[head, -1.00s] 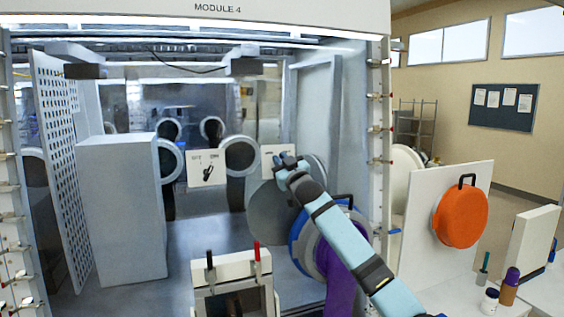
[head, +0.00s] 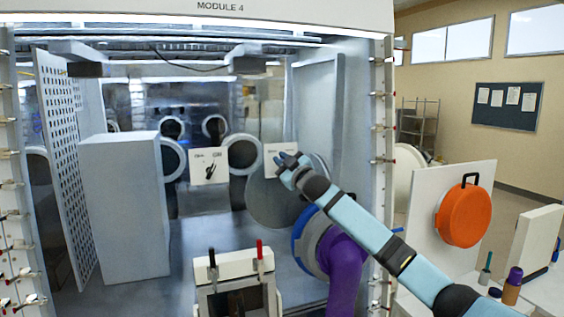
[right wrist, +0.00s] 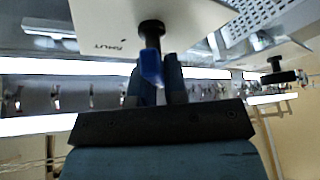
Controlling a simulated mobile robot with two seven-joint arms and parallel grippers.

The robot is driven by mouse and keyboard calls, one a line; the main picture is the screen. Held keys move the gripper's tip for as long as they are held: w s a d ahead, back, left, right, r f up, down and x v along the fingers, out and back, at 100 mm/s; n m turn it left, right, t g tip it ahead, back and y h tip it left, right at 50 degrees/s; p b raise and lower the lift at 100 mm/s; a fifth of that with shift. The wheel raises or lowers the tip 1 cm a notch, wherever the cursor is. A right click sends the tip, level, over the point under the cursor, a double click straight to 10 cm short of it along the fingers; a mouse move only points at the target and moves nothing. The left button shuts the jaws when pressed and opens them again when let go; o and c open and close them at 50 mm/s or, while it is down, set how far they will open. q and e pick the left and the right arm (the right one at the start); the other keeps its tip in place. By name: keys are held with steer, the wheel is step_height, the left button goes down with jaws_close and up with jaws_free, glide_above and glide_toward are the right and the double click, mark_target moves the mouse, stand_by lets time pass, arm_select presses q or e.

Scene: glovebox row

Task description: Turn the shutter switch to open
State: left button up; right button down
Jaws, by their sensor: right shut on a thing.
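The shutter switch sits on a white plate (head: 270,150) on the back wall of the chamber, mostly behind my right gripper (head: 287,163) in the head view. In the right wrist view the plate (right wrist: 105,20) shows the word SHUT, and the switch has a black hub and a blue handle (right wrist: 151,66). My right gripper (right wrist: 157,82) is shut on this blue handle, with a finger on each side. The other position label and the exact handle angle cannot be read. My left gripper is not in view.
A second white plate (head: 208,167) with a black switch is left of the shutter plate. A grey box (head: 123,210) stands at left. A blue port ring with a purple sleeve (head: 343,262) lies below my right arm. An orange disc (head: 463,217) is outside at right.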

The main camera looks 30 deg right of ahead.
steer(key=c, duration=1.2)
jaws_free()
steer(key=shift+o, duration=0.2)
steer(key=shift+s+f, duration=0.15)
steer(key=b+v, duration=0.5)
steer(key=v, duration=0.8)
steer(key=shift+s, duration=0.25)
